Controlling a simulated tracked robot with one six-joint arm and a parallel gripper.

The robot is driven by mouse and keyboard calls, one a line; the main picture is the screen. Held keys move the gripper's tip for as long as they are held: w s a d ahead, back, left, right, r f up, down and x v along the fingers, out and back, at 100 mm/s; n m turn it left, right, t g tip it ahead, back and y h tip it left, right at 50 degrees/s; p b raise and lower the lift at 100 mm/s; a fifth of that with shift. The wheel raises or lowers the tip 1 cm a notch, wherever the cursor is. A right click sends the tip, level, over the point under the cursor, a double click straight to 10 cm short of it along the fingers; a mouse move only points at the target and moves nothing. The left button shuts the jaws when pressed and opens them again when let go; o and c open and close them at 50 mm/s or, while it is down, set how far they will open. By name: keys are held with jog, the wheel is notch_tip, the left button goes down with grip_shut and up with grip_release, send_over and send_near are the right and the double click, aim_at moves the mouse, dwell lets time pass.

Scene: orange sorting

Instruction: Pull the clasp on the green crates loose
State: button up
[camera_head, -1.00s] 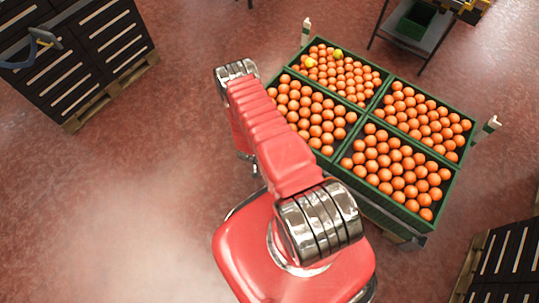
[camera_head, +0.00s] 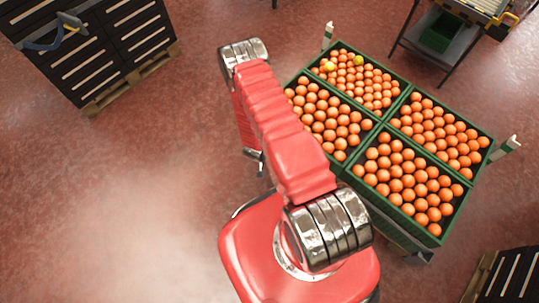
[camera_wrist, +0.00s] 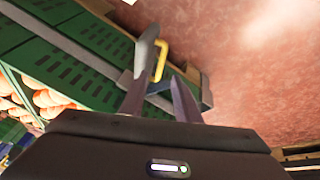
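The green crates (camera_head: 358,190) stand grouped in the head view, filled with oranges. In the wrist view their slotted green side (camera_wrist: 75,70) slants across the upper left, with a grey strap (camera_wrist: 70,48) along it. A yellow clasp (camera_wrist: 160,62) shows near the end of the strap. My gripper (camera_wrist: 164,56) is open, its two fingers apart. The clasp appears between the fingertips; whether they touch it I cannot tell. In the head view my arm hides most of the gripper, low by the crates' left side, and the clasp is not visible.
Black crates on a pallet (camera_head: 90,45) stand at upper left; more dark crates (camera_head: 515,275) are at lower right. A metal stand (camera_head: 440,45) is behind the green crates. Two yellowish fruits lie among the far oranges. The red floor (camera_head: 110,200) at left is clear.

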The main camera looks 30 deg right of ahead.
jog(key=v, duration=0.6)
jog(key=shift+r, duration=0.1)
dwell(0.5)
jog(key=shift+a, duration=0.1)
